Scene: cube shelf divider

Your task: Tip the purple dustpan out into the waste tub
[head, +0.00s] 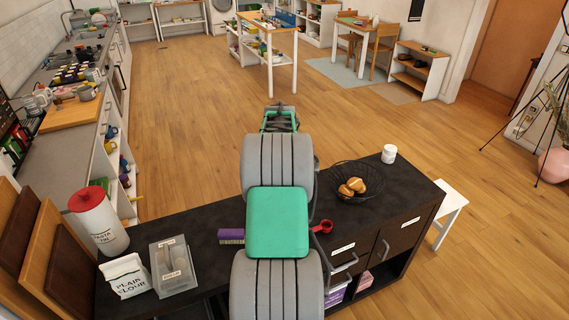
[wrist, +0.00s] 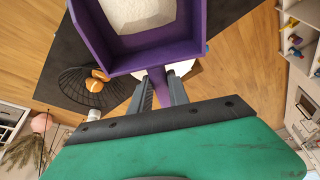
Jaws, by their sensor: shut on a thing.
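The purple dustpan (wrist: 95,35) fills the top of the wrist view, with a pale, grainy load (wrist: 138,14) lying in it. My gripper (wrist: 161,93) is shut on the dustpan's handle (wrist: 157,86). In the head view my gripper (head: 281,119) is at the far end of my arm, beyond the dark counter; my arm hides the dustpan there. A white object (wrist: 183,68) shows partly behind the handle in the wrist view. I cannot tell whether it is the waste tub, and no tub is plain in the head view.
The dark counter (head: 400,190) holds a wire basket (head: 372,188) of bread, a white jar (head: 389,153), a purple brush (head: 231,236), a red scoop (head: 322,227), a clear box (head: 173,268) and a flour bag (head: 125,277). Wooden floor (head: 190,120) beyond is largely clear.

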